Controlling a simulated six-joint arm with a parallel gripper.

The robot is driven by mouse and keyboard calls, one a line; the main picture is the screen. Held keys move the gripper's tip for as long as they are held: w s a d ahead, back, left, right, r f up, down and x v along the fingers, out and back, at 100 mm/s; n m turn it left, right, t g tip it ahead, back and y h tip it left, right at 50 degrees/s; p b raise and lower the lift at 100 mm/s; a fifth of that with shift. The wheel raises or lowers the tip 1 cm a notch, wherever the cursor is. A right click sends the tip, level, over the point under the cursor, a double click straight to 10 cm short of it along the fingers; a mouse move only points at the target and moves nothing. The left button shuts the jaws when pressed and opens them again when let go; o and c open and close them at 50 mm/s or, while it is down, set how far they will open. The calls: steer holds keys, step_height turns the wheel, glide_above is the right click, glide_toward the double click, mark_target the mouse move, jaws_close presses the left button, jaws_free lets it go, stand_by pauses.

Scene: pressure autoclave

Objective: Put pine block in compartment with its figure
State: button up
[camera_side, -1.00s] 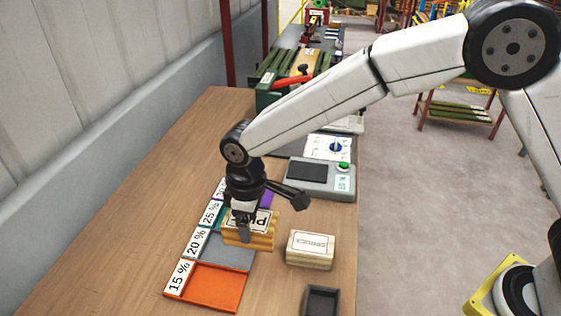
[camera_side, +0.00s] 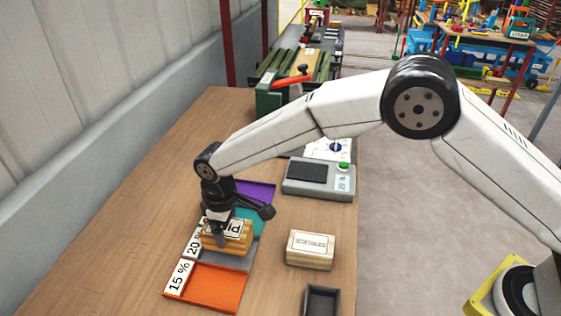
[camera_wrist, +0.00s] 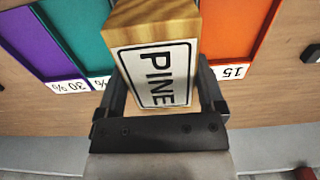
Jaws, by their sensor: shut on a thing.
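The pine block (camera_side: 238,243), pale wood with a "PINE" label, is in my gripper (camera_side: 222,236). In the wrist view the block (camera_wrist: 155,65) sits between the two dark fingers (camera_wrist: 160,88), label facing the camera. In the side view it is over the grey compartment (camera_side: 238,263), labelled 20 %. I cannot tell whether it touches the floor of it. The orange 15 % compartment (camera_side: 215,288) is nearer the camera; the teal (camera_side: 251,222) and purple (camera_side: 256,190) ones lie beyond. The meter (camera_side: 318,178) has a small display that seems to read 20 %.
A second pale block (camera_side: 311,249), labelled SPRUCE, lies on the table right of the compartments. A dark open tray (camera_side: 320,300) is at the front. A green machine with a red lever (camera_side: 290,80) stands at the back. Bare table lies to the left.

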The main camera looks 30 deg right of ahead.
mark_target(226, 236)
steer(key=shift+w+a+f, duration=0.1)
steer(key=shift+w+f, duration=0.05)
steer(key=shift+f, duration=0.1)
steer(key=shift+w+f, duration=0.1)
steer(key=shift+f, duration=1.45)
steer(key=shift+f, duration=0.15)
steer(key=o, duration=1.3)
steer(key=shift+c, duration=0.2)
step_height(226, 236, up, 12)
steer(key=shift+r, duration=0.15)
